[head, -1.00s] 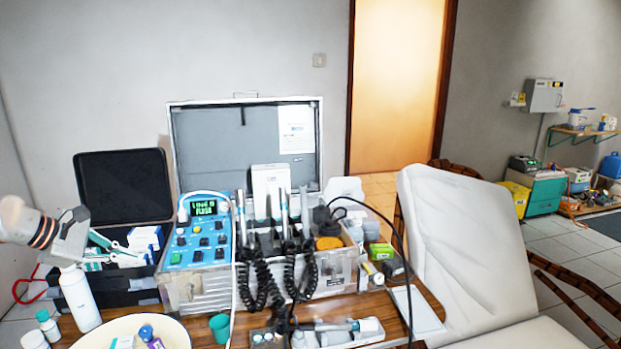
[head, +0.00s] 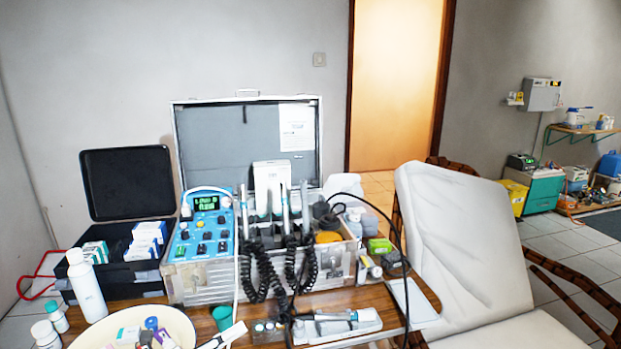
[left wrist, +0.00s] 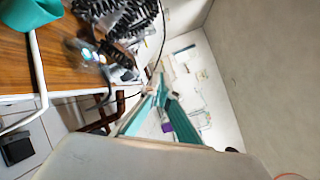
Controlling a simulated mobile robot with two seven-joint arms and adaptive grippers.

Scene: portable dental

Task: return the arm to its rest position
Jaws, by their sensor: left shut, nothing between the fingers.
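My left gripper (left wrist: 160,88) has teal fingers that meet at their tips in the left wrist view, with nothing between them. In the head view only a small white and dark piece at the bottom edge, beside the green cup (head: 222,318), seems to belong to it. The rest of my left arm is out of the head view. The cup also shows large at the top left of the left wrist view (left wrist: 30,12). My right gripper is in neither view.
The wooden table (head: 375,300) holds a blue-panelled dental unit (head: 200,245), an open black case (head: 125,285), a white bottle (head: 87,285) and a bowl (head: 185,325) of small items. A cable loops on the right. A reclining chair (head: 460,240) stands to the right.

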